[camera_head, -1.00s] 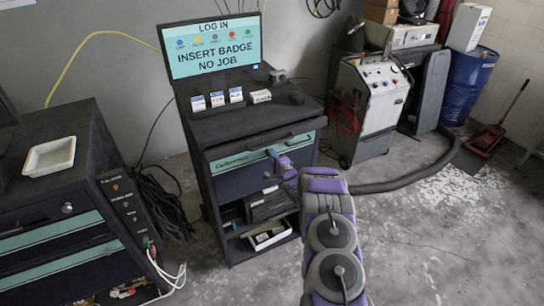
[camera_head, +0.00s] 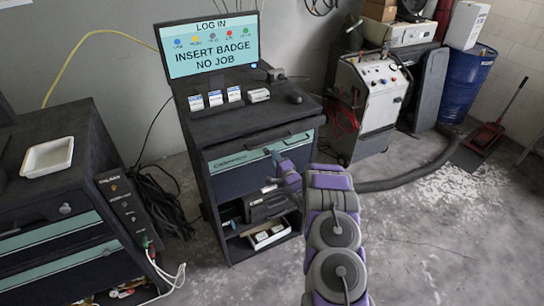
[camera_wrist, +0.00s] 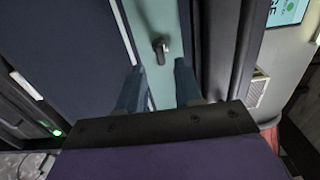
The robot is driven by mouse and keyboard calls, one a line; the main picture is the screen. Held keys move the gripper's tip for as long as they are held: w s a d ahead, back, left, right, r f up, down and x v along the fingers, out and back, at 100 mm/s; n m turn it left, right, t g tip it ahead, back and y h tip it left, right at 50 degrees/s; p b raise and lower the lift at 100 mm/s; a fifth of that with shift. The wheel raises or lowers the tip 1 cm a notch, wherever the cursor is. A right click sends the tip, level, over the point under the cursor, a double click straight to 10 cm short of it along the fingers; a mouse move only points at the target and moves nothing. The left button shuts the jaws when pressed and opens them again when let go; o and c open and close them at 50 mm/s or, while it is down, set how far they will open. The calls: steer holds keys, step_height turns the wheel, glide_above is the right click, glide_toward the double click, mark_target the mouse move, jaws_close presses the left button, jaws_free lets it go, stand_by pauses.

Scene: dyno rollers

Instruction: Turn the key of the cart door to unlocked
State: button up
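The dark cart (camera_head: 230,135) stands in the middle of the head view, with a teal strip (camera_head: 226,162) across its front panel. In the wrist view, a small dark key (camera_wrist: 160,46) sits in a round lock on the teal strip (camera_wrist: 142,28), beside a dark blue panel (camera_wrist: 68,45). My gripper (camera_head: 273,156) is at the right part of the cart front. In the wrist view, its two blue-grey fingers (camera_wrist: 158,84) are apart, with nothing between them. The key appears just beyond the fingertips, roughly centred between them. The key is hidden or too small in the head view.
A screen (camera_head: 210,45) reading "INSERT BADGE NO JOB" and small boxes (camera_head: 215,98) are on the cart top. An open shelf with items (camera_head: 266,206) is below the panel. Another cart (camera_head: 60,190) stands left; a white machine (camera_head: 378,95) stands right.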

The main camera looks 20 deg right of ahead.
steer(key=s+d, duration=0.1)
steer(key=s, duration=1.3)
steer(key=shift+s, duration=0.25)
